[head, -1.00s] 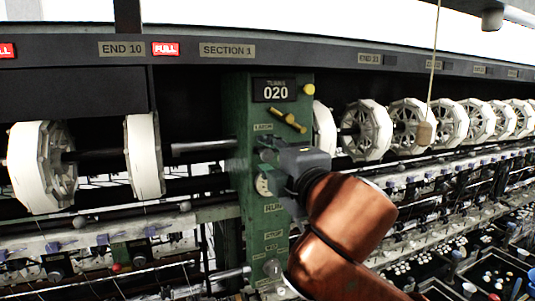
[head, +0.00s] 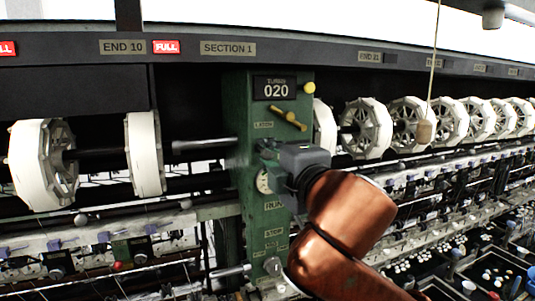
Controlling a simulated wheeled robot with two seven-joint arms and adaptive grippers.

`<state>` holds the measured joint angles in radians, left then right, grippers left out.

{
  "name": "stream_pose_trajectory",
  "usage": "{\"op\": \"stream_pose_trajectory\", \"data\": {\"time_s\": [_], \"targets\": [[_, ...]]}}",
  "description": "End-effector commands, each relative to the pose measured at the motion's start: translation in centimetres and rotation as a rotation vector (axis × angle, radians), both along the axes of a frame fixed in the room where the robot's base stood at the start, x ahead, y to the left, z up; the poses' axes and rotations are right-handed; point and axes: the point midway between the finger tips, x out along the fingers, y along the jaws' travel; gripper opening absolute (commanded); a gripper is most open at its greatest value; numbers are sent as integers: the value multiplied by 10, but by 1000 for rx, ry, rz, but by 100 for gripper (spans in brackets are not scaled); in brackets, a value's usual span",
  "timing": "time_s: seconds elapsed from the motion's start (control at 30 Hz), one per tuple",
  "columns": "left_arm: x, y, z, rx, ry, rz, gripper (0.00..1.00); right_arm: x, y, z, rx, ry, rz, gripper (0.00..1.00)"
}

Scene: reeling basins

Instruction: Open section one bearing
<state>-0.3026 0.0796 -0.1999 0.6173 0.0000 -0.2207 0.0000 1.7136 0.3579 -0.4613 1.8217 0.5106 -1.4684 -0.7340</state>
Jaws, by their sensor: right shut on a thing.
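The green post (head: 244,120) of section one stands in the middle of the head view, below the SECTION 1 label (head: 228,48). A yellow lever (head: 289,118) sits tilted on its upper face, and a yellow knob (head: 309,88) is at its upper right edge. A shaft end (head: 203,145) meets the post from the left. My right gripper (head: 266,152) is at the post's face, below the yellow lever and just above a round dial (head: 263,182). It is shut on a small part there, mostly hidden by the gripper. My left gripper is out of view.
White reels (head: 145,153) hang left of the post, and several more (head: 366,129) run off to the right. Rails and basins (head: 490,270) fill the lower right.

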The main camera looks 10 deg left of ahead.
Motion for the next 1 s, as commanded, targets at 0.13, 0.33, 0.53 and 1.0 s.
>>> {"op": "stream_pose_trajectory", "data": {"time_s": [0.13,0.33,0.53,1.0], "targets": [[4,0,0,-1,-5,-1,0,0,0,0,-1,1,0,0],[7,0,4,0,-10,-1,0,7,-10,1,0,2,-3,0],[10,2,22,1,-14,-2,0,36,-54,3,1,3,-9,0],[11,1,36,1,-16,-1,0,63,-93,-1,-1,0,0,0]]}}
